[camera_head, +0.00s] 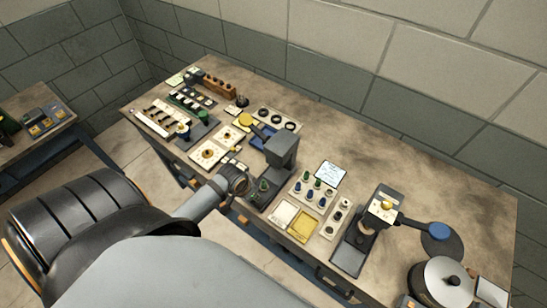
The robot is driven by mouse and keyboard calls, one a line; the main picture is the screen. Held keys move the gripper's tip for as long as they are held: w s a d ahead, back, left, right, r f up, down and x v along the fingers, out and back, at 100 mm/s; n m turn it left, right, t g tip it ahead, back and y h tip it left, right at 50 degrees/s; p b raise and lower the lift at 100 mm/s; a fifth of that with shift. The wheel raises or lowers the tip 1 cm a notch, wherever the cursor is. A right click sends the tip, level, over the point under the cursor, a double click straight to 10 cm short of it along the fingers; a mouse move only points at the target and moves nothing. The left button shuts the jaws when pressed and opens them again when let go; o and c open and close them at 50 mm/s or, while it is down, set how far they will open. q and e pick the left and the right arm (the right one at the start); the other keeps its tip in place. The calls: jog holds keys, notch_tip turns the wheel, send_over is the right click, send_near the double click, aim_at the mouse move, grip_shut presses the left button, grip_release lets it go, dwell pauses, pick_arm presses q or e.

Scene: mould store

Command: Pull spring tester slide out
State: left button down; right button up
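I cannot tell for sure which device is the spring tester. One candidate is a dark grey upright device (281,152) at mid-bench, with a low base toward the front edge and a small green part (263,185) on it. Another is a dark stand (352,248) to the right, with a pale top plate (382,209) and a blue-knobbed lever (438,231). My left arm reaches in from the lower left; its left gripper (252,188) is at the front of the mid-bench device. Its fingers are small and dark, so contact and opening are unclear. My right gripper does not show.
Pegs in a rack (318,194), white and yellow trays (303,226) and a card (331,174) stand between the devices. A lidded round pot (446,284) is at lower right. Small parts crowd the bench's left; its back right is clear. A wall runs behind.

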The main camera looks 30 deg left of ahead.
pick_arm(q)
jog(key=shift+s, duration=0.1)
jog(key=shift+s+a, duration=0.15)
jog(key=shift+s, duration=1.1)
jog(key=c, duration=0.5)
grip_release()
notch_tip(320, 180, up, 7)
dwell(0.4)
